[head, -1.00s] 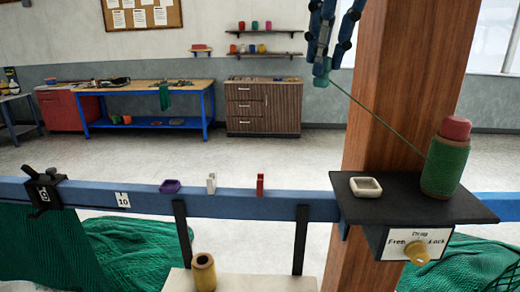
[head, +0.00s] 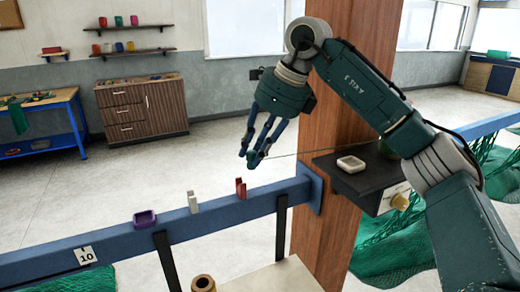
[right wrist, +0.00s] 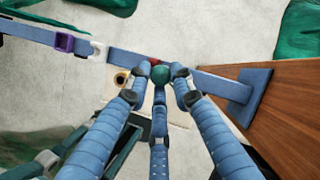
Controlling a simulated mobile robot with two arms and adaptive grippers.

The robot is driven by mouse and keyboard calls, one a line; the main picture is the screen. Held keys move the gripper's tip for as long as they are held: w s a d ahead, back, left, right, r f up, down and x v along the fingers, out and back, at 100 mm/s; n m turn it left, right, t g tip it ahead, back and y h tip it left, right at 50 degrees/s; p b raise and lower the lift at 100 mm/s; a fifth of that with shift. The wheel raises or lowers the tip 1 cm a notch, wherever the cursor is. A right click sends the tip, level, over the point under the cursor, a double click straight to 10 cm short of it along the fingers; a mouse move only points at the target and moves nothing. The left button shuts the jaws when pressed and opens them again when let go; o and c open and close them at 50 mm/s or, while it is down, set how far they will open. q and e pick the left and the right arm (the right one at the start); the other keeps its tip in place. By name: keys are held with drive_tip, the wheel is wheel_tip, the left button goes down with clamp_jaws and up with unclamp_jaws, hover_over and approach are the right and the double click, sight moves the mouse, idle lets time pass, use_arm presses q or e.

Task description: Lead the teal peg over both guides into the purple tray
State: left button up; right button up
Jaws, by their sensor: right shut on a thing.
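My right gripper (head: 252,153) hangs above the blue rail, near the red guide (head: 240,188), with its fingers pointing down. It is shut on the teal peg (head: 254,161), which shows between the fingertips in the right wrist view (right wrist: 160,74). A thin green line runs from the peg to the right, past the wooden post. The white guide (head: 193,201) and the purple tray (head: 145,218) stand farther left on the rail; both also show in the right wrist view. My left gripper is not in view.
The wooden post (head: 332,140) stands right of the gripper. A dark shelf beside it holds a white dish (head: 351,164); the green spool is mostly hidden by my right arm. A wooden-coloured cup (head: 203,284) stands below the rail. Air above the rail's left part is clear.

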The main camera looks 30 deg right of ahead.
drive_tip(key=shift+w+a+f+n, duration=0.15)
drive_tip(key=shift+f+n, duration=0.15)
drive_tip(key=shift+f, duration=0.6)
drive_tip(key=shift+a+b, duration=0.3)
drive_tip(key=shift+a, duration=12.6)
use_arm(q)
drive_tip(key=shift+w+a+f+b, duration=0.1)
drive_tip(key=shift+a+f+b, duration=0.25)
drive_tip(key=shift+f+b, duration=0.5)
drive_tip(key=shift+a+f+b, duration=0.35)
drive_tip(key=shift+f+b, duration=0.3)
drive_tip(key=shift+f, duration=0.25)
use_arm(e)
drive_tip(key=shift+f, duration=2.35)
